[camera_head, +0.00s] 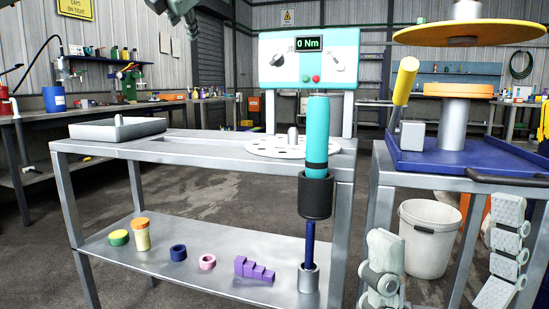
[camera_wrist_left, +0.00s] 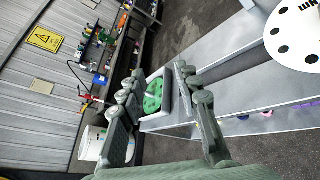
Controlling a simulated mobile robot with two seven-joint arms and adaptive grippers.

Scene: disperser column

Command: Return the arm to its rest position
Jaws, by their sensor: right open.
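My left gripper (camera_head: 184,18) shows only in part at the top edge of the head view, high above the table. In the left wrist view its two fingers (camera_wrist_left: 156,76) stand apart with nothing held between them. Beyond them lies a green disc with holes (camera_wrist_left: 153,96) in a pale tray (camera_wrist_left: 168,120). The grey tray (camera_head: 90,133) is on the left of the table in the head view, its inside mostly hidden. My right gripper (camera_head: 446,218) is at the lower right, its pale fingers wide apart and empty.
The metal table (camera_head: 200,146) carries a white holed plate (camera_head: 265,149) and a torque display unit (camera_head: 310,60). A teal-handled tool (camera_head: 317,135) stands in front. The lower shelf (camera_head: 205,275) holds several small parts. A blue tray (camera_head: 470,163) and white bucket (camera_head: 430,240) are at right.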

